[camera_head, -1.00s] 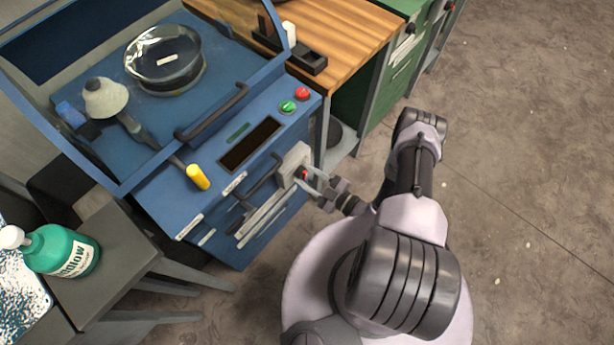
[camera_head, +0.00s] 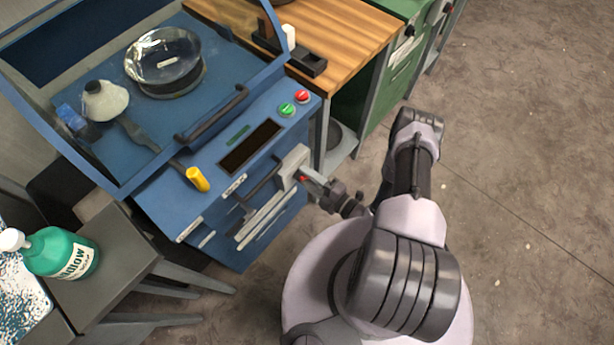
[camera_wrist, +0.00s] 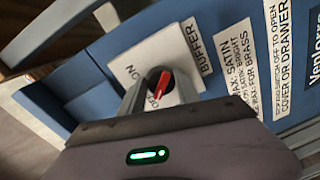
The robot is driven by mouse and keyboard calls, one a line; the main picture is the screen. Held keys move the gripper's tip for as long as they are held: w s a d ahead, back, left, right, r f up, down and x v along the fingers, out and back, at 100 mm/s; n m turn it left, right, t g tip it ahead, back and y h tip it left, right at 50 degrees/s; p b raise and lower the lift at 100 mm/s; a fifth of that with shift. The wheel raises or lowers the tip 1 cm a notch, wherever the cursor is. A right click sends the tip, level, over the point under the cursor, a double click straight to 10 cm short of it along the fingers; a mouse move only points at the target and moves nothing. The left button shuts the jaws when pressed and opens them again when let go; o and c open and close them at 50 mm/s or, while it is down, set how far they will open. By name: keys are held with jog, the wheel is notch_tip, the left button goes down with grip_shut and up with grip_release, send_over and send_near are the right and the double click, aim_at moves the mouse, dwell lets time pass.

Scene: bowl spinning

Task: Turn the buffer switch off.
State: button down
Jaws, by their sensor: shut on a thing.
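The buffer switch (camera_wrist: 161,84) is a red knob on a black round base, set in a light plate beside the label BUFFER, with ON and OFF marks. In the wrist view its red bar slants, lower end near OFF; the exact setting is hard to tell. In the head view the switch (camera_head: 302,179) is a small red spot on the blue machine's front, mostly hidden by my gripper (camera_head: 308,178). My gripper's fingers also show in the wrist view (camera_wrist: 160,90), on either side of the knob and shut on it.
A grey table with a green bottle (camera_head: 62,252) is at left. Floor at right is clear.

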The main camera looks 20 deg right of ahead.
jog(key=shift+n, duration=0.5)
jog(key=c, duration=0.9)
grip_release()
